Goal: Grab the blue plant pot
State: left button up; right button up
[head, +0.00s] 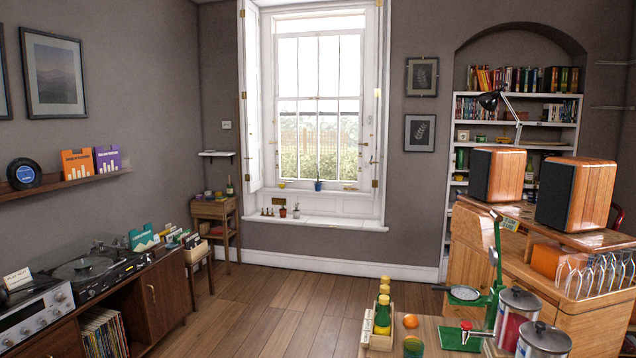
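A small blue plant pot (318,186) with a bit of green on top stands upright on the window's inner ledge, at the foot of the panes, across the room. A small yellowish pot (282,185) stands to its left on the same ledge. A reddish-brown pot with a plant (283,213) stands on the lower sill. Neither of my grippers shows in the head view, so their state and distance from the pot cannot be seen.
Wooden floor (270,300) is open between me and the window. A table with bottles (383,300), an orange and canisters is close at front right. A desk with speakers (497,175) stands right. A sideboard with a turntable (90,265) lines the left wall.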

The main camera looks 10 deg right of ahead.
aim_at(318, 186)
jog(key=i+j+u, duration=0.1)
jog(key=j, duration=0.2)
jog(key=i+j+u, duration=0.15)
jog(key=i+j, duration=0.3)
jog(key=i, duration=0.15)
jog(key=i+j+u, duration=0.1)
jog(key=i+j, duration=0.5)
jog(key=i, duration=0.25)
jog(key=i+l+z, duration=0.15)
jog(key=i+z, duration=0.2)
jog(key=i, duration=0.25)
jog(key=i+z, duration=0.35)
jog(key=i, duration=0.25)
jog(key=i+j+z, duration=0.3)
jog(key=i, duration=0.35)
jog(key=i+u, duration=0.15)
jog(key=i, duration=0.4)
jog(key=i+u, duration=0.15)
jog(key=i, duration=0.45)
jog(key=i+l+u, duration=0.15)
jog(key=i, duration=0.4)
jog(key=i+l+u, duration=0.15)
jog(key=i, duration=0.4)
